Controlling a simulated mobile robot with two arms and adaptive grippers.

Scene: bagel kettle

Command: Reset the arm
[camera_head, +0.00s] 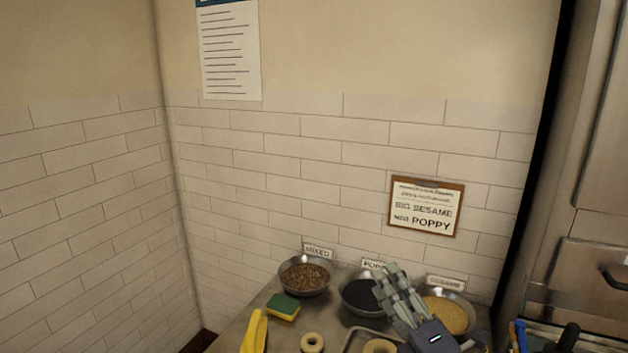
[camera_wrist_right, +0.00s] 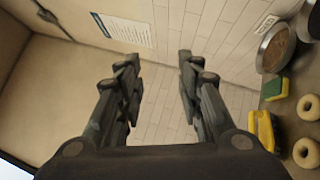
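My right gripper (camera_head: 388,280) shows in the head view in front of the poppy bowl (camera_head: 361,295) and the sesame bowl (camera_head: 460,313), partly covering both. In the right wrist view its two fingers (camera_wrist_right: 158,64) stand well apart with nothing between them, and only tiled wall shows behind the gap. My left gripper is in neither view.
The counter holds a mixed-seed bowl (camera_head: 305,276), a green and yellow sponge (camera_head: 283,307), a yellow object (camera_head: 254,332), and bagels (camera_head: 312,342) near a tray (camera_head: 350,342). A clipboard (camera_head: 426,206) hangs on the wall. A metal cabinet (camera_head: 595,255) stands at right.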

